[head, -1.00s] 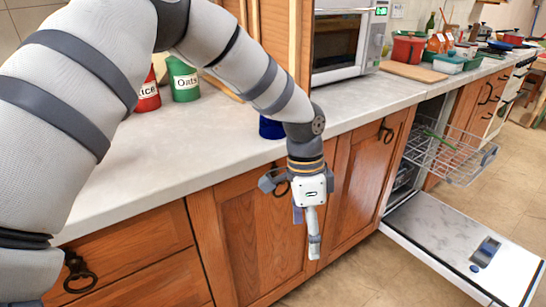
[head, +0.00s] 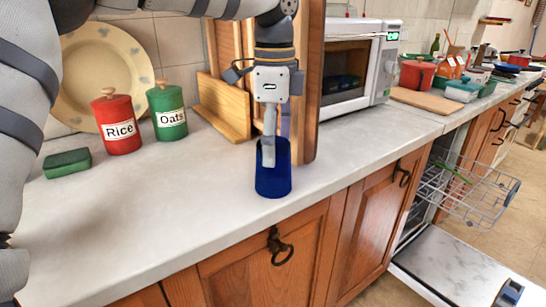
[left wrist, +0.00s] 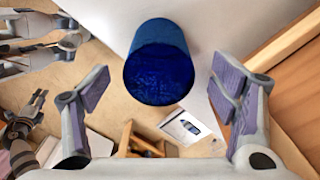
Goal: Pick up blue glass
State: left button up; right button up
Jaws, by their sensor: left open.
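The blue glass (head: 273,172) stands upright on the counter near its front edge in the head view. In the left wrist view the glass (left wrist: 159,68) shows its open mouth, just ahead of the fingers and roughly midway across them. My left gripper (head: 270,150) points down over the glass; one finger overlaps it in the head view. The left gripper (left wrist: 160,95) is open with its two fingers spread wide apart, and nothing is between them. In the head view the gripper hides part of the glass's rim.
Rice (head: 118,122) and Oats (head: 167,110) canisters, a green sponge (head: 67,163) and a large plate (head: 107,60) stand left. A wooden board (head: 222,107) and microwave (head: 352,65) are behind. The dishwasher (head: 465,265) is open at right.

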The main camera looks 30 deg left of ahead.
aim_at(273, 170)
pick_arm(q)
notch_tip(273, 170, down, 6)
jog(key=shift+s+f, duration=0.1)
jog(key=shift+f, duration=0.05)
jog(key=c, duration=1.5)
